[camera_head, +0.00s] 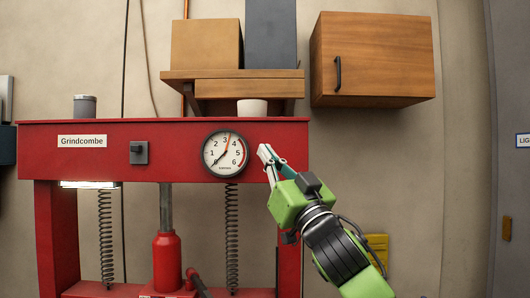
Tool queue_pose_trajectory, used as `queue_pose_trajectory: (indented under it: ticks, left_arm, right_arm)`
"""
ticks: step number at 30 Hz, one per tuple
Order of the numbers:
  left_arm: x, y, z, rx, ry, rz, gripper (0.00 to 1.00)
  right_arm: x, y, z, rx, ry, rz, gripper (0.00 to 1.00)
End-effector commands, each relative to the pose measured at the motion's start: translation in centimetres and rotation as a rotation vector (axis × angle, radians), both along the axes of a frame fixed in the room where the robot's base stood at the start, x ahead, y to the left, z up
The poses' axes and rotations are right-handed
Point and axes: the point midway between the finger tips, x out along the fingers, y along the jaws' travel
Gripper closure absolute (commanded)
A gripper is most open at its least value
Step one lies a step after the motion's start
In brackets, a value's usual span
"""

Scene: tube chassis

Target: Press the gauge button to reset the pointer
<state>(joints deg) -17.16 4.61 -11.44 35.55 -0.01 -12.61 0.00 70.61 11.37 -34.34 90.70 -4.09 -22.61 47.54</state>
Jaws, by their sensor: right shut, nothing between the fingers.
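The round gauge (225,154) with a white dial and dark rim is set in the red crossbeam of the press. Its dial is numbered 1 to 6, with a dark pointer directed to the lower left and a red line near the top. No separate gauge button can be made out; my right gripper may hide it. My right gripper (264,152) is shut and empty, just right of the gauge in front of the red beam. I cannot tell whether its tips touch anything. My left gripper is not in view.
The red press (100,158) carries a small dark switch (139,152) and a Grindcombe label. A shelf (235,87) with boxes and a white cup (252,108) is above. A wooden cabinet (372,60) hangs at upper right. The wall right of my arm is mostly clear.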

Motion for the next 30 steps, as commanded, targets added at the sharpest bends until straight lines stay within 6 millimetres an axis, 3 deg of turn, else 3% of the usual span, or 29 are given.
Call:
queue_pose_trajectory:
  ticks: [3, 12, 30]
  left_arm:
    - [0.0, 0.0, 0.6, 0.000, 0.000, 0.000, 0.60]
    - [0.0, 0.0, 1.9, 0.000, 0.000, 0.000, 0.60]
    - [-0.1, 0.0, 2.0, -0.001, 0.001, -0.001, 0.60]
  right_arm:
    - [2.0, 0.0, 0.1, 0.001, 0.003, -0.002, 1.00]
    - [5.2, 0.1, 0.2, 0.000, 0.002, 0.001, 1.00]
    - [5.8, 0.0, -0.1, -0.001, 0.001, 0.001, 1.00]
